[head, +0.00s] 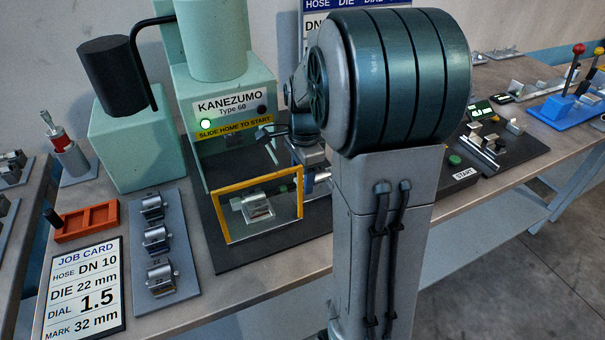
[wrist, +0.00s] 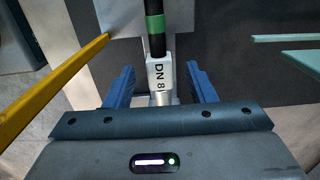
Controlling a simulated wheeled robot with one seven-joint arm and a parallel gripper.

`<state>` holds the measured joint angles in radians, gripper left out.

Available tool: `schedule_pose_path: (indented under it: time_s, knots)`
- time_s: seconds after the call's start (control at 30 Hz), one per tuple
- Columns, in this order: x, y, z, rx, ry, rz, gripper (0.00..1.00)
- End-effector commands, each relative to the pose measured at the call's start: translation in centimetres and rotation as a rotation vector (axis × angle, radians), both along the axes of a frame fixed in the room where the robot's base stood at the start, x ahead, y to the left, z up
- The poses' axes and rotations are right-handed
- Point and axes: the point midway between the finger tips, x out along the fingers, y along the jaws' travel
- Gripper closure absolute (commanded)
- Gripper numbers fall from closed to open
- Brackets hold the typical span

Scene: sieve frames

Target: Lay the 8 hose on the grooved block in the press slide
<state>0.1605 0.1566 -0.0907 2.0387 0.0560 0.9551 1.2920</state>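The hose (wrist: 155,35) is black with a green band and a white end collar marked DN 8 (wrist: 158,72) above a metal tip. It runs up the middle of the wrist view. My gripper (wrist: 160,75) has its two blue fingers apart, one on each side of the hose collar, with a visible gap on both sides.
A grey rack (head: 142,293) with 3 metal dies stands at left, beside an orange tray (head: 86,222). The job card (head: 85,290) reads DN 10, die 22 mm, dial 1.5. In the wrist view a yellow bar (wrist: 50,85) passes close to the left finger.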

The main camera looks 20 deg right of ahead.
Motion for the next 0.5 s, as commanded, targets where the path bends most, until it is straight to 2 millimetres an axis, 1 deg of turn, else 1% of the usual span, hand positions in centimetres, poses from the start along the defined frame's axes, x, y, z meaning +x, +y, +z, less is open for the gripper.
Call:
schedule_pose_path:
  time_s: [0.27,0.37,0.47,0.5]
  knots:
    - [0.0,0.0,0.2,0.000,0.000,0.000,0.50]
    - [0.1,0.0,1.1,-0.001,-0.003,0.000,0.50]
    - [0.1,-0.1,2.9,-0.001,-0.004,0.001,0.50]
    - [0.1,-0.1,3.8,-0.001,-0.005,0.001,0.50]
